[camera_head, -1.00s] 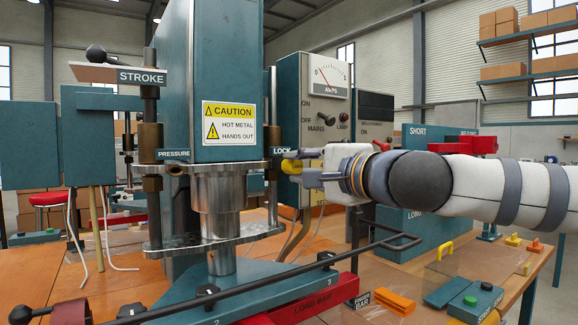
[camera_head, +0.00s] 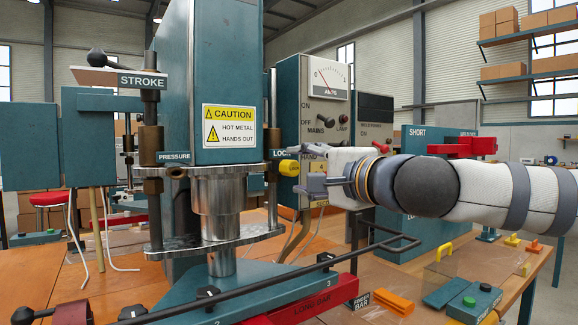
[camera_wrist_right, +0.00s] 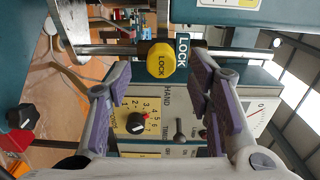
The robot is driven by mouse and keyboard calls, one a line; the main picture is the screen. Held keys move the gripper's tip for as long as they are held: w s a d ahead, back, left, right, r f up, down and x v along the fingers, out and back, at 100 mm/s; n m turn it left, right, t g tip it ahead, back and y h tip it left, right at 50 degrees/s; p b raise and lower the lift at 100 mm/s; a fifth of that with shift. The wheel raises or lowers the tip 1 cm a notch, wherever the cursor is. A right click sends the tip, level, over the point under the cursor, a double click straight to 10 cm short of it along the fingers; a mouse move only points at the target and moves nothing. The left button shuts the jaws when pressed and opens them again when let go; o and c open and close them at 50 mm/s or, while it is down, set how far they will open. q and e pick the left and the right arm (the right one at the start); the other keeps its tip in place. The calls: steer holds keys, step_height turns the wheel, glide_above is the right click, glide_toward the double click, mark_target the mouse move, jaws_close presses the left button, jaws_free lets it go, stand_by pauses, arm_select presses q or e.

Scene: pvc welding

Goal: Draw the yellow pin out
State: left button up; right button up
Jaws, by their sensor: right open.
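The yellow pin shows as a round yellow knob (camera_head: 289,167) marked LOCK on the side of the press, by the LOCK label. In the right wrist view the knob (camera_wrist_right: 160,62) faces me, with its shaft hidden behind it. My right gripper (camera_head: 308,182) is open, just right of and slightly below the knob in the head view. In the right wrist view the open right gripper (camera_wrist_right: 162,72) has one finger on each side of the knob, with gaps to both, and the knob lies at or beyond the fingertips. My left gripper is not in view.
The press's steel plate and column (camera_head: 217,200) stand left of the knob. A control cabinet with an amp gauge (camera_head: 328,78) is behind my gripper. A black bar (camera_head: 290,275) runs across the front. Orange blocks (camera_head: 394,303) lie on the table at right.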

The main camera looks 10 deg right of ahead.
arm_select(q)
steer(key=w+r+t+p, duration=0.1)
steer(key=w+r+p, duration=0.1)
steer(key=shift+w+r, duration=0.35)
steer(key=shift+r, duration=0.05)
arm_select(e)
steer(key=v, duration=0.7)
steer(key=shift+s, duration=0.15)
